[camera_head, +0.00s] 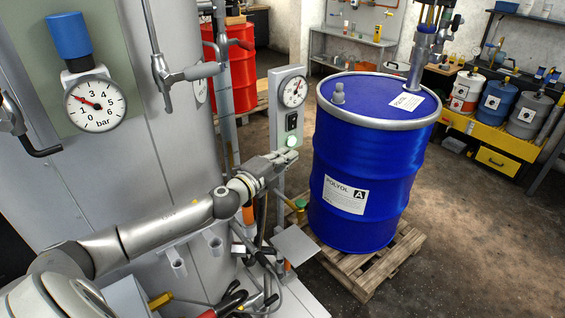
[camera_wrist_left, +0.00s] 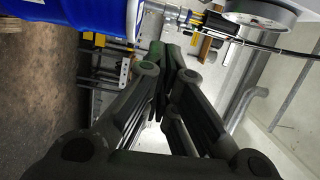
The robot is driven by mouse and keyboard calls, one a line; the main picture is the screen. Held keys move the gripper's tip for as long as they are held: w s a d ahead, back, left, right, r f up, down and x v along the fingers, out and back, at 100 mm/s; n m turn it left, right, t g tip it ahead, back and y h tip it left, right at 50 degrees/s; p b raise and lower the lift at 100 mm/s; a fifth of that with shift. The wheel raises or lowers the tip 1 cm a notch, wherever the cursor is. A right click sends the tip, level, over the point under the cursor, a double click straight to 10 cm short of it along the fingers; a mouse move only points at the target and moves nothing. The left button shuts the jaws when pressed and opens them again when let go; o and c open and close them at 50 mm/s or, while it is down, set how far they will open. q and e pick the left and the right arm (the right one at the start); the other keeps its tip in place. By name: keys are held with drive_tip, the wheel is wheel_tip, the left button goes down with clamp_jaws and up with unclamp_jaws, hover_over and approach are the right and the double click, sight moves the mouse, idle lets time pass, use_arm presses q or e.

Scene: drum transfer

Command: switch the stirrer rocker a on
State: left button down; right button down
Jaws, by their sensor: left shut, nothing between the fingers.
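A narrow grey panel (camera_head: 279,88) stands left of the blue drum. It carries a round dial (camera_head: 293,91), a small black rocker switch (camera_head: 291,122) and a pale green lamp (camera_head: 292,141) below it that looks lit. The rocker is too small to tell which way it is tipped. My left gripper (camera_head: 289,157) is shut and empty, just below the lamp and rocker in the picture; I cannot tell whether it touches the panel. Its closed dark fingers (camera_wrist_left: 162,68) fill the middle of the left wrist view. My right gripper is not in view.
The blue drum (camera_head: 340,160), labelled POLYOL A, stands on a wooden pallet (camera_head: 372,275) close right of my gripper. A grey machine housing (camera_head: 170,145) with a bar gauge (camera_head: 95,104) is at left. Cables and pipes lie below my arm. Floor at right is clear.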

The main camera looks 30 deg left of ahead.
use_arm(q)
drive_tip(key=shift+s+a+f, duration=0.15)
drive_tip(key=shift+s+a, duration=0.05)
drive_tip(key=shift+s, duration=0.35)
drive_tip(key=shift+d, duration=0.1)
